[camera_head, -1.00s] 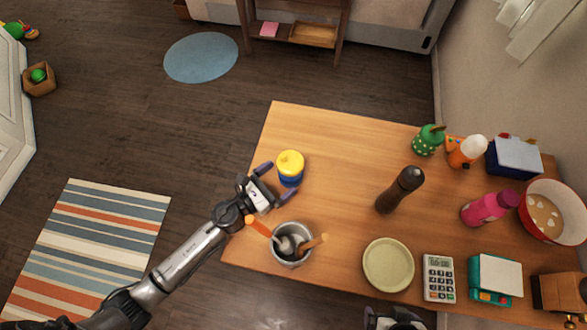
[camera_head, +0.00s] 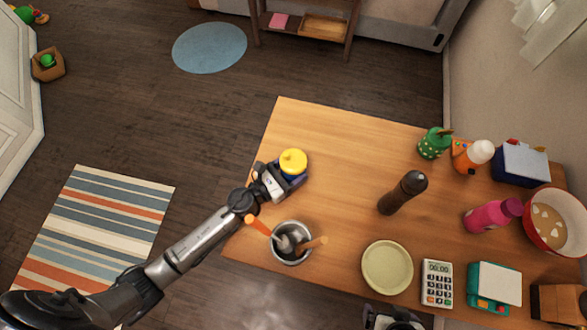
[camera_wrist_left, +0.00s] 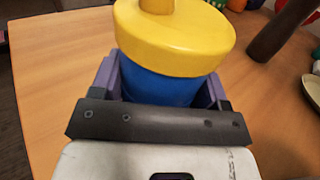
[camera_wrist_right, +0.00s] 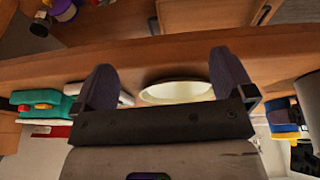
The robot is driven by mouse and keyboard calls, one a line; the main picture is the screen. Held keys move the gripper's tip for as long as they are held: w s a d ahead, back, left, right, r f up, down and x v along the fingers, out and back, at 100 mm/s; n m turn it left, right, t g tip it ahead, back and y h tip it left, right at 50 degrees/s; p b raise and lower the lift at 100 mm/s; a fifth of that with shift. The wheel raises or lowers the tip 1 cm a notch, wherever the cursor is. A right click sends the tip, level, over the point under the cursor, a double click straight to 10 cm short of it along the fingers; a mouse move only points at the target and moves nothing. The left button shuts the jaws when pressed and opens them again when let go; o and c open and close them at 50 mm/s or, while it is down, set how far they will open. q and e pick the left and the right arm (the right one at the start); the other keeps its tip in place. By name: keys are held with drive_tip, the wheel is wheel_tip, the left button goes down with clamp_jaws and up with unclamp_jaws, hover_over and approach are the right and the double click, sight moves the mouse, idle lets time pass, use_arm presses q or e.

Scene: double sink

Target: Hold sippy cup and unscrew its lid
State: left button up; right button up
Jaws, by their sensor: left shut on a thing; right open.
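The sippy cup has a yellow lid (camera_head: 293,162) with a short spout and a blue body (camera_wrist_left: 160,86). It stands upright near the left side of the wooden table. My left gripper (camera_head: 287,178) is shut around the blue body, below the lid, with one finger on each side in the left wrist view. The lid sits on the cup and rises clear above the fingers. My right gripper (camera_wrist_right: 165,85) is open and empty. In the head view only its top shows at the bottom edge, beyond the table's front edge.
A metal pot (camera_head: 292,243) with utensils stands close to my left gripper. A dark pepper mill (camera_head: 403,193), a pale green plate (camera_head: 387,266) and a calculator (camera_head: 437,283) are to the right.

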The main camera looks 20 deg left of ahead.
use_arm(q)
drive_tip(key=shift+c, duration=1.2)
wheel_tip(320, 180, up, 10)
drive_tip(key=p, duration=0.7)
drive_tip(key=o, duration=0.4)
drive_tip(key=shift+c, duration=0.2)
drive_tip(key=c, duration=0.7)
